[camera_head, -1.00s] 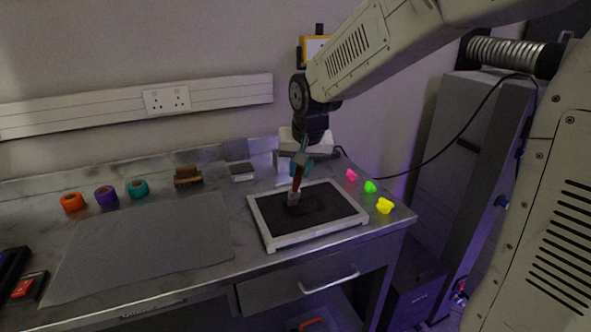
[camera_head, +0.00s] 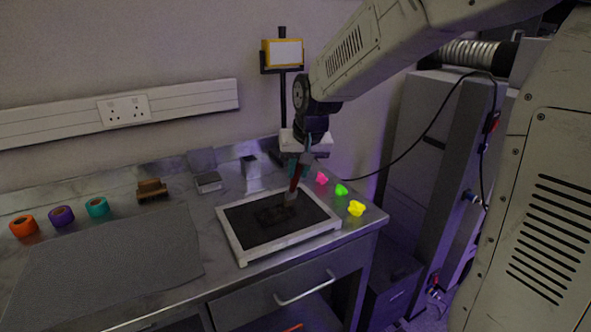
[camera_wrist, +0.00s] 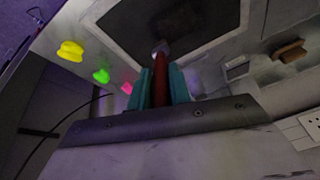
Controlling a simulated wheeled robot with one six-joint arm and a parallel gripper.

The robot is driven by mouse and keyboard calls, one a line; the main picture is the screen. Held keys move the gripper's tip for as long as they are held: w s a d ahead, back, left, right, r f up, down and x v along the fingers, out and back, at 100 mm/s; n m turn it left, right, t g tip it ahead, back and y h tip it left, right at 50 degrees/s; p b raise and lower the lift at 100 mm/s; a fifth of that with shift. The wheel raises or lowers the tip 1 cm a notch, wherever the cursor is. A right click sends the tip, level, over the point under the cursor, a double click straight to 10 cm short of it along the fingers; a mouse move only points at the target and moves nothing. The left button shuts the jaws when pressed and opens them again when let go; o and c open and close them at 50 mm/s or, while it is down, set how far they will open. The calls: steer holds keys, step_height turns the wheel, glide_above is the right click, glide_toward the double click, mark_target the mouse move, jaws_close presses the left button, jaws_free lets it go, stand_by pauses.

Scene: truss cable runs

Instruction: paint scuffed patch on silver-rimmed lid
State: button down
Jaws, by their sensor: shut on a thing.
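The silver-rimmed lid (camera_head: 290,246) lies flat on the metal bench, with a black panel inside its pale rim. A darker, uneven patch (camera_head: 270,215) shows near the panel's middle and also in the wrist view (camera_wrist: 183,18). My gripper (camera_head: 299,165) is shut on a brush with a red handle (camera_head: 295,181). The brush points down, slightly tilted, with its pale tip (camera_wrist: 160,47) over the panel to the right of the patch. I cannot tell whether the tip touches the panel. In the wrist view, teal fingers flank the red handle.
Pink (camera_head: 321,178), green (camera_head: 341,190) and yellow (camera_head: 356,208) lumps lie right of the lid. A grey mat (camera_head: 100,262), orange, purple and teal rolls (camera_head: 97,207), and a brown block (camera_head: 152,190) lie left. A yellow-framed panel (camera_head: 283,54) stands on a post behind.

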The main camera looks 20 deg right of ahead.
steer(key=shift+d+r, duration=0.15)
steer(key=shift+d, duration=0.2)
step_height(320, 180, up, 2)
steer(key=shift+a+r, duration=0.15)
steer(key=shift+r, duration=2.75)
